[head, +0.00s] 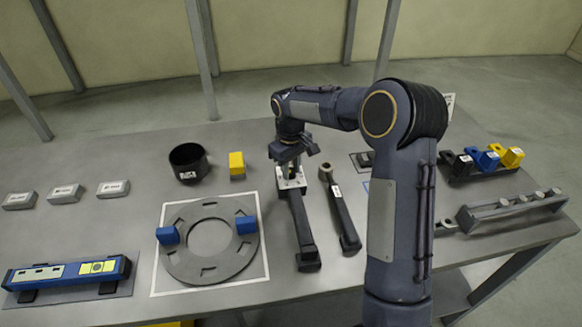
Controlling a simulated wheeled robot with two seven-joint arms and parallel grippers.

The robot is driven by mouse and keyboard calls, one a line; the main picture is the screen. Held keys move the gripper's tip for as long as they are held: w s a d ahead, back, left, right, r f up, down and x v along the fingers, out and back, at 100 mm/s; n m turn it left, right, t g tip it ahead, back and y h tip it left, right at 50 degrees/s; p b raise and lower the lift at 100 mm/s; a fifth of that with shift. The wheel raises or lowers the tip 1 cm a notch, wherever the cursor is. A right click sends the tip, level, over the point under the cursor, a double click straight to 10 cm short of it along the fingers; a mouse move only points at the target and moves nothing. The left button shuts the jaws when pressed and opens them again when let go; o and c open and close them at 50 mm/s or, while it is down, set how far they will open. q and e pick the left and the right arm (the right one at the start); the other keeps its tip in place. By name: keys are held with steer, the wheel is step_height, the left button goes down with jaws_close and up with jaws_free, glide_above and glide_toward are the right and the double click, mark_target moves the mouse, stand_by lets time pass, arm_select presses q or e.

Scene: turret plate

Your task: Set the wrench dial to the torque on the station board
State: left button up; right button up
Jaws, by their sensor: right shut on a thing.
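My right gripper (291,172) points down over the far end of a dark, long-handled tool that looks like the torque wrench (304,236). It is shut on the small dial part at that end. The jaws hide most of the dial, and its setting cannot be read. The wrench lies on the table with its handle toward me. A blue bar-shaped board (70,272) with pale and yellow-green panels stands at the front left; it may be the station board, but its writing is too small to read. My left gripper is not in view.
A second dark tool (343,212) lies just right of the wrench. A grey ring plate (190,258) with two blue blocks lies to the left. Behind it are a black cup (188,162) and a yellow block (237,165). Racks (512,207) fill the right side.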

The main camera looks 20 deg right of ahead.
mark_target(291, 171)
stand_by(0.3)
steer(key=o, duration=1)
steer(key=shift+r+b, duration=0.45)
steer(key=shift+r, duration=3.5)
steer(key=s+r+m+t+y, duration=0.1)
steer(key=s+r, duration=0.4)
steer(key=s, duration=0.3)
steer(key=s+a+f+m+t+y, duration=0.1)
steer(key=s+a+f+m+t, duration=0.1)
steer(key=s, duration=0.9)
steer(key=s+a+f+m+t+y, duration=0.2)
steer(key=s+a, duration=0.2)
steer(key=s, duration=0.8)
steer(key=shift+s+t, duration=0.15)
steer(key=shift+t, duration=0.15)
